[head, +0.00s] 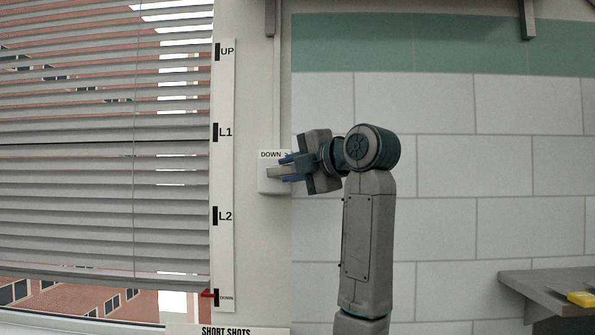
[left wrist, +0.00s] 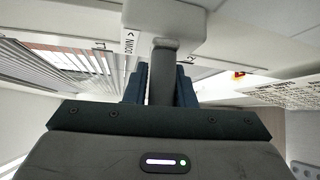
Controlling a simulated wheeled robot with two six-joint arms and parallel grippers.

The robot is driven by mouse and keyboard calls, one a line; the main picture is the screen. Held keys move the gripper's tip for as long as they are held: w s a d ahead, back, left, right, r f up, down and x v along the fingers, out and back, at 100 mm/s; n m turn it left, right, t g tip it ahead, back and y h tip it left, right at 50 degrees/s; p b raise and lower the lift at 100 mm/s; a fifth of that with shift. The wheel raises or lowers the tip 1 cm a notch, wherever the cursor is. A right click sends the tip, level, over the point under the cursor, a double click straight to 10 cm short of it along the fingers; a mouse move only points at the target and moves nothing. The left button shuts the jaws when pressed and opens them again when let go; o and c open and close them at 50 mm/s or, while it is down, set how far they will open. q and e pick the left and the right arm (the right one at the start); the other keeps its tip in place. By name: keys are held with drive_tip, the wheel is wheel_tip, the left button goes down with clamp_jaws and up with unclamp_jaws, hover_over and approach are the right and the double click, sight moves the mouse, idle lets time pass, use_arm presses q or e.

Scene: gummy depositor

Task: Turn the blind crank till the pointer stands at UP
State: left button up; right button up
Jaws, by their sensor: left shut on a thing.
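The window blind (head: 100,170) hangs lowered at the left of the head view. Beside it is a white scale strip (head: 223,175) marked UP, L1, L2 and DOWN. A small red pointer (head: 208,294) stands at the DOWN mark. A white crank box (head: 270,187) labelled DOWN is on the wall right of the strip; it also shows at the top of the left wrist view (left wrist: 185,18). My left gripper (head: 289,170) is at the box, its blue fingers shut on the grey crank handle (left wrist: 162,72). The fingers partly hide the crank in the head view. My right gripper is not in view.
A grey shelf (head: 545,283) with a yellow object (head: 581,298) on it juts out at the lower right. A SHORT SHOTS sign (head: 227,330) is at the bottom edge. The tiled wall (head: 470,170) right of my arm is clear.

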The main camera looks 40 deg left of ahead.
use_arm(q)
drive_tip(key=shift+a+r, duration=0.1)
drive_tip(key=shift+r, duration=0.7)
drive_tip(key=shift+o, duration=0.7)
drive_tip(key=shift+r, duration=0.15)
